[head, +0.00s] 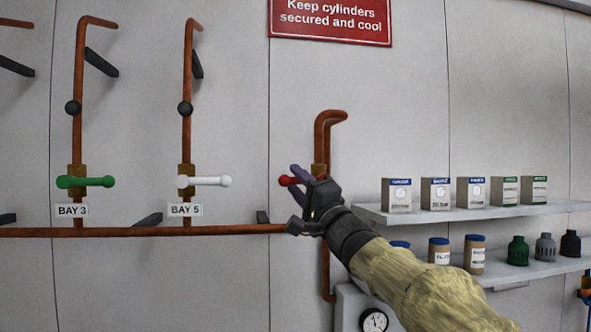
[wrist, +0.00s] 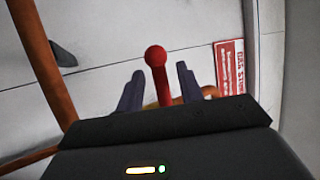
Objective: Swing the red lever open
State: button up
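The red lever (head: 287,181) sits on a valve on the right-hand copper pipe (head: 323,140), pointing left in the head view. In the wrist view the red lever (wrist: 159,75), with its round knob end, stands between my gripper's two fingers. My gripper (head: 300,180) is at the lever, with its purple-grey fingers on either side of it. In the wrist view the fingers of my gripper (wrist: 158,88) are apart, with a gap visible on both sides of the lever. The valve body is mostly hidden behind my gripper in the head view.
A green lever (head: 86,182) at Bay 3 and a white lever (head: 205,181) at Bay 5 are to the left. A horizontal copper pipe (head: 140,231) runs below them. Shelves (head: 470,213) with boxes and jars stand right; a gauge (head: 373,321) is below.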

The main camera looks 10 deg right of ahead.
jog(key=shift+w+a+r, duration=0.25)
jog(key=shift+w+r, duration=0.1)
jog(key=shift+w, duration=0.15)
grip_shut()
